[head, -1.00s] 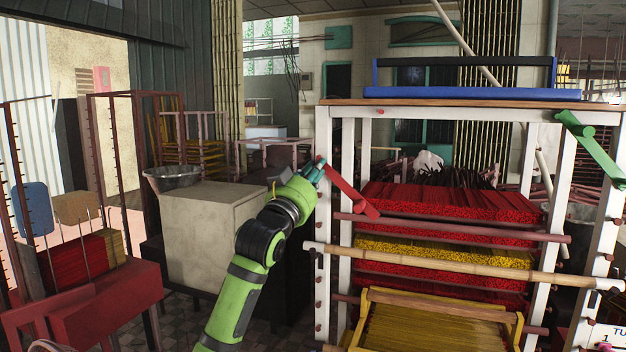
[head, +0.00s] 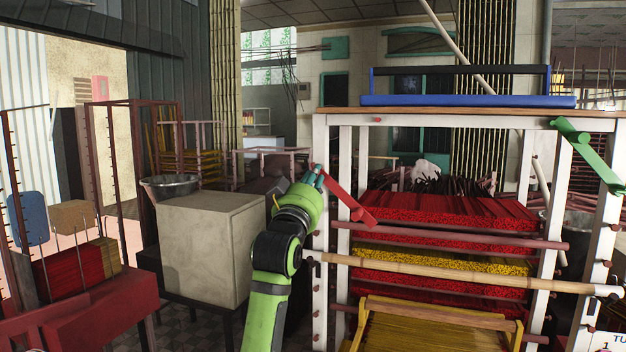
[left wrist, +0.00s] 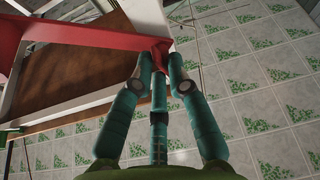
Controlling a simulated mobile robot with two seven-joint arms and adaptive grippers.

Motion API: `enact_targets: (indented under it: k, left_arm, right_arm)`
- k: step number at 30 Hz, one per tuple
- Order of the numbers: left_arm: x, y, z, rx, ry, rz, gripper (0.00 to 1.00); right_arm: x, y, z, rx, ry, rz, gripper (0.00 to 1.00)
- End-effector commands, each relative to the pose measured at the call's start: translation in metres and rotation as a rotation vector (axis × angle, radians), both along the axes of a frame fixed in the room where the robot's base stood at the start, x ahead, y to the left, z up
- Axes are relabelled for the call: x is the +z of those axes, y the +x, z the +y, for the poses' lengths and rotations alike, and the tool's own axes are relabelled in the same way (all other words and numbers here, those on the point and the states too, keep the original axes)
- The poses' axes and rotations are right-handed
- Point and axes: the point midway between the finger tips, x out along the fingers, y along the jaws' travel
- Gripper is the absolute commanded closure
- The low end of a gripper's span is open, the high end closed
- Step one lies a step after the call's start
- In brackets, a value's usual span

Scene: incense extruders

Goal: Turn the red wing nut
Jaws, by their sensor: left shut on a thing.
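The red wing nut (head: 349,201) is on the left white post of the rack, a long red bar slanting down to the right in the head view. In the left wrist view its red arm (left wrist: 90,37) runs in from the left and ends between my fingers. My left gripper (head: 314,176) reaches the upper left end of the bar. In the left wrist view the left gripper (left wrist: 160,68) has its teal fingers closed around the red end. The exact contact points are partly hidden by the fingers. My right gripper is not in view.
The white rack (head: 320,225) holds red and yellow incense bundles (head: 440,262). A bamboo pole (head: 450,272) crosses its front. A green wing nut (head: 588,155) is on the right post. A beige box (head: 205,250) stands left of my arm.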

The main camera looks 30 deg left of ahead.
Motion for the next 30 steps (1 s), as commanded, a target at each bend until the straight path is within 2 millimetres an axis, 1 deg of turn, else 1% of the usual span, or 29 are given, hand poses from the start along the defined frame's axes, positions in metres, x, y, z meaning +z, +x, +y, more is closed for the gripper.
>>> enact_targets:
  k: [1,5,6,7,15,17,20,23,26,30]
  left_arm:
    - [0.004,-0.001,0.0,0.001,0.002,-0.009,1.0]
    - [0.004,-0.002,0.0,0.002,0.003,-0.009,1.0]
    - [0.004,-0.002,0.0,0.002,0.003,-0.009,0.71]
    - [0.004,-0.002,0.0,0.002,0.003,-0.009,0.59]
    - [0.002,-0.001,0.0,0.0,0.002,-0.005,0.59]
    - [0.002,-0.001,0.0,0.0,0.002,-0.005,0.59]
    - [0.0,-0.004,-0.001,0.0,0.002,-0.004,0.59]
    - [-0.005,-0.014,-0.004,0.0,0.002,-0.003,0.59]
    - [-0.012,-0.029,-0.009,0.0,0.003,-0.003,0.59]
    - [-0.022,-0.054,-0.017,0.001,0.003,-0.004,0.59]
  right_arm:
    - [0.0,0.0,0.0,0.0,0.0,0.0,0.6]
    - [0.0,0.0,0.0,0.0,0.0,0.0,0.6]
    - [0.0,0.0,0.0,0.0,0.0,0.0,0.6]
    - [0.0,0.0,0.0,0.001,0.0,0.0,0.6]
    - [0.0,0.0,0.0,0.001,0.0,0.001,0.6]
    - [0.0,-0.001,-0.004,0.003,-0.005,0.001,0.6]
    - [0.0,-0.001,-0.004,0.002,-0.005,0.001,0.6]
    - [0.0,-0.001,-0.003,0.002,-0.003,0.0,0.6]
    - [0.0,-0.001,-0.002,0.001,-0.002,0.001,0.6]
    - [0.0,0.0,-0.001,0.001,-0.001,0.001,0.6]
